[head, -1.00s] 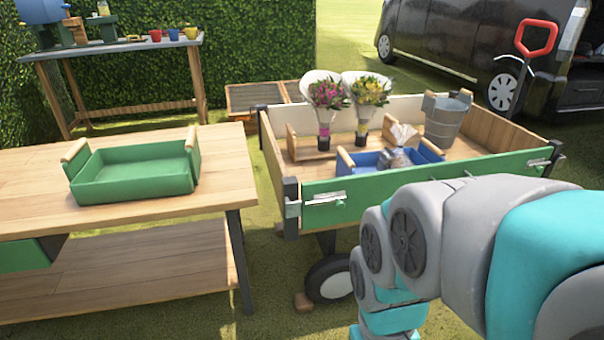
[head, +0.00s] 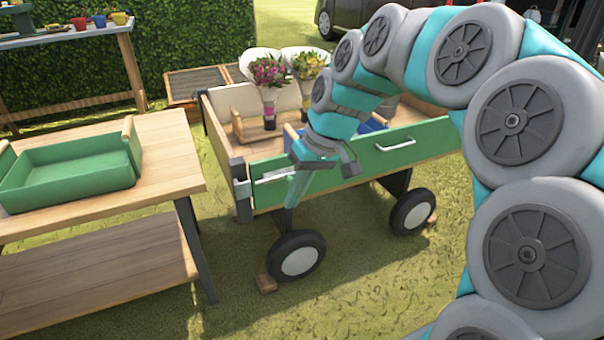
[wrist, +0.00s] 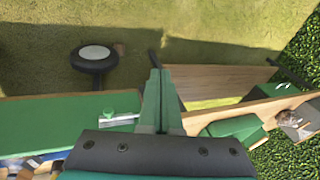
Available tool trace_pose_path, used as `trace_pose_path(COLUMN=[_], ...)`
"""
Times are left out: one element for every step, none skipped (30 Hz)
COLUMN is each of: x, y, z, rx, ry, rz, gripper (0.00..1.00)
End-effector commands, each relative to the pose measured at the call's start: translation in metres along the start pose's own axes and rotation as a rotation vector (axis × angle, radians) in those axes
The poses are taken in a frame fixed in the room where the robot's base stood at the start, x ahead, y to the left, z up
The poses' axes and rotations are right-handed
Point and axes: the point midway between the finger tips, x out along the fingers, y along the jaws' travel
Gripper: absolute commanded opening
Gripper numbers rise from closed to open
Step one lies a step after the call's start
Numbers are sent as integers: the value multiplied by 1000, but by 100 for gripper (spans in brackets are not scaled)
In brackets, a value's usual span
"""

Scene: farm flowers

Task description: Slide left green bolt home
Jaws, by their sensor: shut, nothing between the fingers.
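The wooden cart has a green tailgate (head: 350,170) along its near side. The left bolt (head: 273,175) is a pale metal bar near the tailgate's left end, beside the metal bracket (head: 243,188) on the dark corner post. It also shows in the wrist view as a bright bar with a green part (wrist: 118,118), left of my fingers. My gripper (head: 291,203) is shut and empty, pointing down in front of the tailgate just right of the bolt. The closed fingers also show in the wrist view (wrist: 155,75). Contact with the bolt cannot be told.
A wooden table (head: 165,165) with a green tray (head: 70,178) stands left of the cart, with a narrow gap between. A wheel (head: 297,256) and a wooden chock (head: 266,284) sit below. A metal handle (head: 395,145) is further right. Bouquets (head: 268,75) stand inside the cart.

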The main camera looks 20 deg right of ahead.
Motion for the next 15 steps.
trace_pose_path(x=[-4, -7, -11, -14, -16, -20, -24, -26, -28, -31, -34, -37, -38, -38, -40], y=[14, 22, 33, 42, 52, 65, 75, 85, 98, 108, 117, 129, 137, 144, 152], z=[-17, -25, -36, -44, -52, -60, -67, -73, -79, -83, -87, -91, -94, -96, -98], rx=[9, 10, 15, 19, 24, 31, 36, 43, 50, 56, 62, 69, 75, 80, 85], ry=[30, 47, 70, 88, 105, 128, 146, 162, 179, 194, 209, 226, 235, 243, 253], rz=[-15, -23, -33, -41, -46, -53, -57, -61, -65, -66, -67, -68, -69, -69, -68], gripper=[0, 0, 0, 0, 0, 0, 0, 0, 0, 0, 0, 0, 0, 0, 0])
